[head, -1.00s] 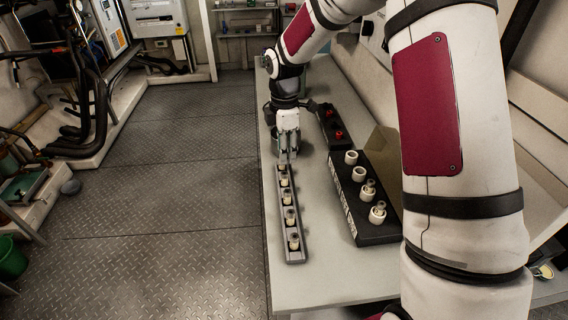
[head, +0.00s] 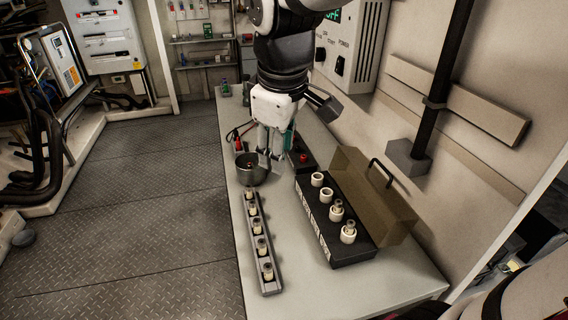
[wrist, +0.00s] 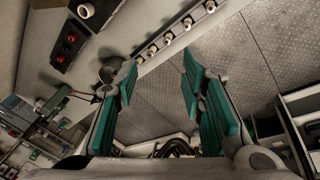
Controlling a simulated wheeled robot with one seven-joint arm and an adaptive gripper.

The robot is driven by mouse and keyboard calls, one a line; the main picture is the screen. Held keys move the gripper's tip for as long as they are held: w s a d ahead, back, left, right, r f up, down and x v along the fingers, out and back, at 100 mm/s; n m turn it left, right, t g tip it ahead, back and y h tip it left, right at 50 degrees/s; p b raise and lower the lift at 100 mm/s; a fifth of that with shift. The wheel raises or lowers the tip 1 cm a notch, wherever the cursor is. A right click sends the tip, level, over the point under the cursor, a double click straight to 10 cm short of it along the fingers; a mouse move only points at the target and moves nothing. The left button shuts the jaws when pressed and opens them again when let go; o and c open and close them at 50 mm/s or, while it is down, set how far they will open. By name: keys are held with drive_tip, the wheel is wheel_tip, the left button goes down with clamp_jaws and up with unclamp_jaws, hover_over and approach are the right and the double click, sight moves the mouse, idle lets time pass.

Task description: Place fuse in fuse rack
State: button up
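A long narrow grey rack (head: 271,289) lies on the bench with several pale fuses (head: 261,246) upright in a row. To its right is a black box (head: 352,256) with an open lid and a row of white round sockets. The two nearest sockets hold fuses (head: 337,208); the two farther ones (head: 317,180) look empty. My gripper (head: 270,160) is above the bench, near the far end of the grey rack. In the wrist view my gripper (wrist: 160,62) has its teal fingers wide apart with nothing between them. The grey rack (wrist: 140,60) runs beyond the fingertips there.
A metal pot (head: 250,172) stands beyond the grey rack. A dark box with red parts (head: 303,161) is beyond the black box. The tan open lid (head: 362,190) stands along the wall side. The bench's near end (head: 310,295) is clear.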

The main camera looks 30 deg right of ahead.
drive_tip(key=s+m+t+y, duration=0.1)
drive_tip(key=s+m+t, duration=0.1)
drive_tip(key=s+m, duration=0.5)
drive_tip(key=s+r, duration=0.1)
drive_tip(key=s, duration=0.5)
drive_tip(key=shift+a, duration=0.15)
